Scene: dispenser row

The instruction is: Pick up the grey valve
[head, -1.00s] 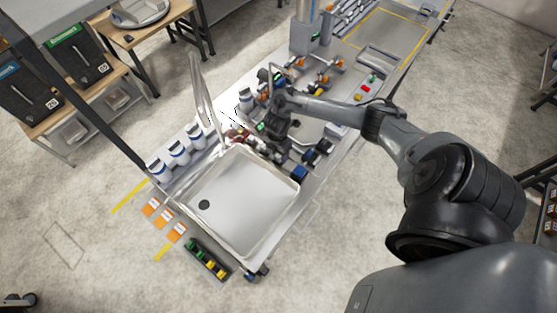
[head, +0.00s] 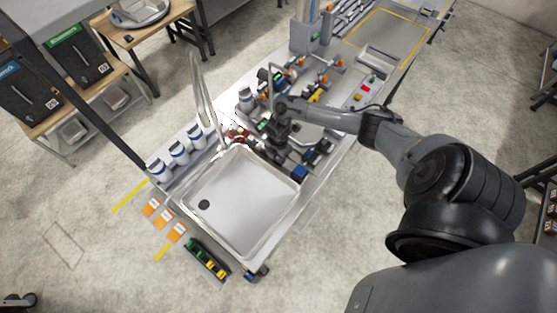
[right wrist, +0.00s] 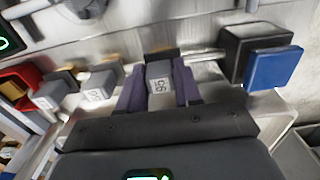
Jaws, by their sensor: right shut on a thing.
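A small grey block-shaped valve (right wrist: 159,77) with a printed label shows in the right wrist view. It sits between the two dark purple-grey fingers of my right gripper (right wrist: 158,88), which is shut on it. A metal pipe runs close behind it; I cannot tell whether the valve is free of it. In the head view my right gripper (head: 279,146) points down beside the far right corner of the sink, among the fittings on the bench. The valve is hidden there by the gripper. My left gripper is not in view.
Two similar grey labelled blocks (right wrist: 103,84) stand left of the held valve, with a red part (right wrist: 22,80) beyond. A black fitting with a blue face (right wrist: 272,67) is close on the right. A metal sink (head: 240,200) and tall pipe (head: 200,90) flank the gripper.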

